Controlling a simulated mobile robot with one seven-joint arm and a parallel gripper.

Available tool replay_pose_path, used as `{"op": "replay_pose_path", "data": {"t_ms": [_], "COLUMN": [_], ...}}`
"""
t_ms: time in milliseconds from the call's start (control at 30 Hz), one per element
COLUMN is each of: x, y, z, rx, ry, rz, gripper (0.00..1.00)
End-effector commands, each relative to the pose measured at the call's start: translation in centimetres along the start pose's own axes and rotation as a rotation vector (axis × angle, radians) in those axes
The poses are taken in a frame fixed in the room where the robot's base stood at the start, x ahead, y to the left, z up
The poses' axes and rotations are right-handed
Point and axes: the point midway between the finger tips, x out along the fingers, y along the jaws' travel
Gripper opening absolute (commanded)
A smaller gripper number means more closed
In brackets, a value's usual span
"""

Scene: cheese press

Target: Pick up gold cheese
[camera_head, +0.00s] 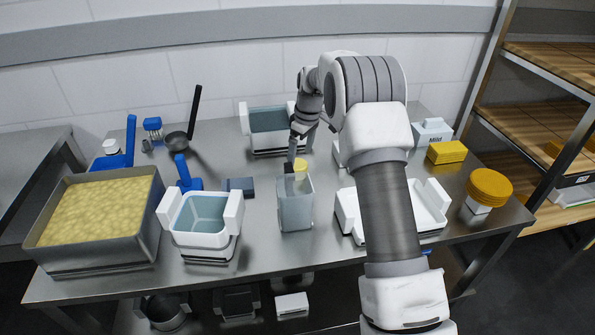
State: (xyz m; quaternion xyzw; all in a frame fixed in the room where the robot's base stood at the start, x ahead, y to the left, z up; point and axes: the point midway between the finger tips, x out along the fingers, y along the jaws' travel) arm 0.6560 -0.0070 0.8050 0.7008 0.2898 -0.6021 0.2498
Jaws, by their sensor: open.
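A small round yellow cheese (300,165) shows just behind a tall grey container (296,204) at mid table, partly hidden by it. A gold-yellow round stack (488,187) sits on a white base at the table's right end. A yellow rectangular block (446,152) lies at the back right. I cannot tell which of these the task calls gold cheese. My gripper (290,172) points down at the grey container's back rim, just left of the small round cheese. It is open; its fingers are small and partly unclear, and I see nothing held.
A metal vat (105,258) of yellow curd stands at the left, beside a white-handled mould (203,238). A similar mould (268,143) stands behind. White trays (432,215) lie partly behind my arm. A wooden shelf rack (540,115) stands right. The front table edge is clear.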

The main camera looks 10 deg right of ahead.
Motion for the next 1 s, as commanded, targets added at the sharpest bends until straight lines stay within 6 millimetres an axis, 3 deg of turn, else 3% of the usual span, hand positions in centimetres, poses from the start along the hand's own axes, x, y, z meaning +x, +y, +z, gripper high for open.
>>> {"op": "replay_pose_path", "data": {"t_ms": [267,533,1000], "x": [4.3,4.6,4.6], "y": [-0.3,-0.2,-0.2], "z": [-0.1,-0.1,-0.1], "rx": [0.000,0.000,0.000], "ry": [-0.001,0.000,0.000], "rz": [-0.002,-0.001,-0.001], "gripper": [1.00,1.00,0.15]}}
